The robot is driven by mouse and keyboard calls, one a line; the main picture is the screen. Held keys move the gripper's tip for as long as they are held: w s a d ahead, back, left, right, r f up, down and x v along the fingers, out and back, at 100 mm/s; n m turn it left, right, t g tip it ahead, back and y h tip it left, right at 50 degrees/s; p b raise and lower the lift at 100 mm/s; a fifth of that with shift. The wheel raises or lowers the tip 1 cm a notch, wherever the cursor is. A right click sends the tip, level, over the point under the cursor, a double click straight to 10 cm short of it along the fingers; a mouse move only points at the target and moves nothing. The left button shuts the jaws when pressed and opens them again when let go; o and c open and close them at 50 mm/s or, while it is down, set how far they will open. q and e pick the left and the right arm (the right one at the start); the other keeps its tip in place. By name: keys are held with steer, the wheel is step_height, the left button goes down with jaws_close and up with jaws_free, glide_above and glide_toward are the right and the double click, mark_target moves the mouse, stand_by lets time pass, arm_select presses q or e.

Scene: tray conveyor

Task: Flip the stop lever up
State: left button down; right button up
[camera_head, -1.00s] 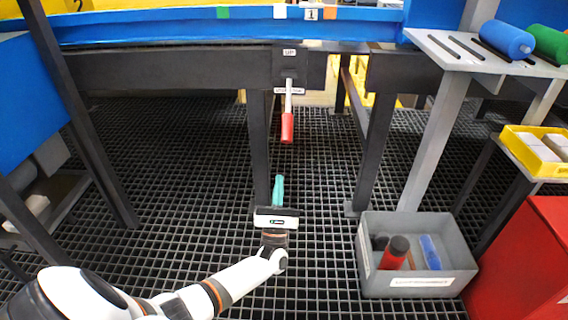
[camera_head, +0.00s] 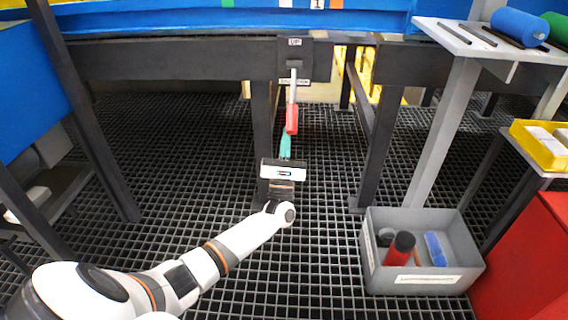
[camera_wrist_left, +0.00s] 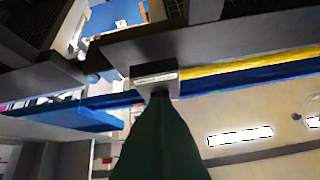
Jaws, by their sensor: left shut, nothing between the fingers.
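The stop lever hangs down from a dark bracket (camera_head: 295,45) labelled UP on the conveyor's front beam. It has a thin metal rod and a red handle (camera_head: 292,119) at its lower end. My left gripper (camera_head: 286,143) has teal fingers, shut and empty, pointing up just below the red handle. In the head view the fingertips meet the handle's lower end; I cannot tell whether they touch. In the left wrist view the dark green fingers (camera_wrist_left: 158,125) rise toward a grey block with a pale label (camera_wrist_left: 155,79); the red handle does not show there.
A grey bin (camera_head: 372,255) with tools stands on the grated floor at the right, beside a red cabinet (camera_head: 530,260). Dark conveyor legs (camera_head: 378,150) flank the lever. A grey shelf (camera_head: 470,50) with blue and green rollers is at the upper right.

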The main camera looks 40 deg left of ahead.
mark_target(288, 133)
arm_select(q)
steer(key=shift+s+d+r, duration=0.45)
steer(key=shift+d+r, duration=0.05)
steer(key=shift+r, duration=0.3)
steer(key=shift+s+d+r, duration=0.4)
steer(key=shift+d+r, duration=0.05)
steer(key=shift+r, duration=0.3)
